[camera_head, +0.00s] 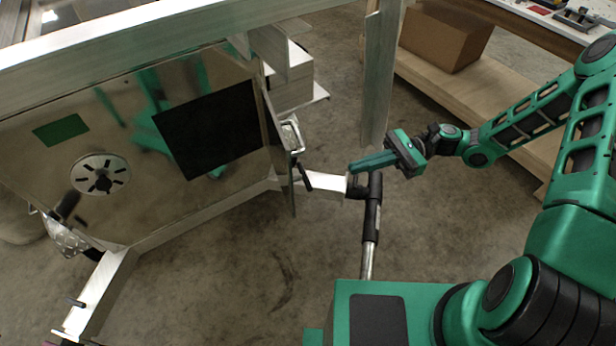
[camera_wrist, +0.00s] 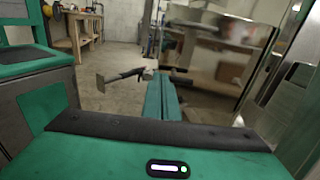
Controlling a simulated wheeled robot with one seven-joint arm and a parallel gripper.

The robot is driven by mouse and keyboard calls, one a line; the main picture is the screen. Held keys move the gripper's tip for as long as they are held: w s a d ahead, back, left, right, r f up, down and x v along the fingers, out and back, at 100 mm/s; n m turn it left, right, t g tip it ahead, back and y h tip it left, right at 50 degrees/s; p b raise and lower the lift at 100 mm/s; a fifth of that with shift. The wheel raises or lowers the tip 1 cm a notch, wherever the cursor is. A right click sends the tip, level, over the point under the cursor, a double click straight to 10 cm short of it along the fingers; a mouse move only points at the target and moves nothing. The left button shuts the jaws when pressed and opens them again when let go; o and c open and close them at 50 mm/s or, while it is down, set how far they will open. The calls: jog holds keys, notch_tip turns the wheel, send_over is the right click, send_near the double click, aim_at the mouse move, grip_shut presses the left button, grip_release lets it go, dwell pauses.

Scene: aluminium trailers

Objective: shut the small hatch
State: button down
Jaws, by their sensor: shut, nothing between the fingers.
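A shiny metal front panel (camera_head: 110,190) fills the left of the head view, with a black rectangle (camera_head: 207,130) and a round vent (camera_head: 100,174). At its right edge a narrow metal flap (camera_head: 272,125), which looks like the small hatch, stands almost edge-on with a latch handle (camera_head: 296,138) on it. I cannot tell how far it is open. My gripper (camera_head: 353,166) is shut and empty, to the right of the latch handle and apart from it. In the wrist view my closed fingers (camera_wrist: 161,78) point forward.
A black clamp and post (camera_head: 371,200) stand just below my fingertips on the trailer drawbar (camera_head: 322,184). A metal upright (camera_head: 379,75) stands behind. A cardboard box (camera_head: 445,38) lies on a wooden shelf (camera_head: 475,95). A lever (camera_wrist: 122,77) shows near the fingertips in the wrist view.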

aim_at(307, 181)
jog(key=x, duration=1.4)
jog(key=shift+w+a+r, duration=0.1)
jog(key=shift+r, duration=0.1)
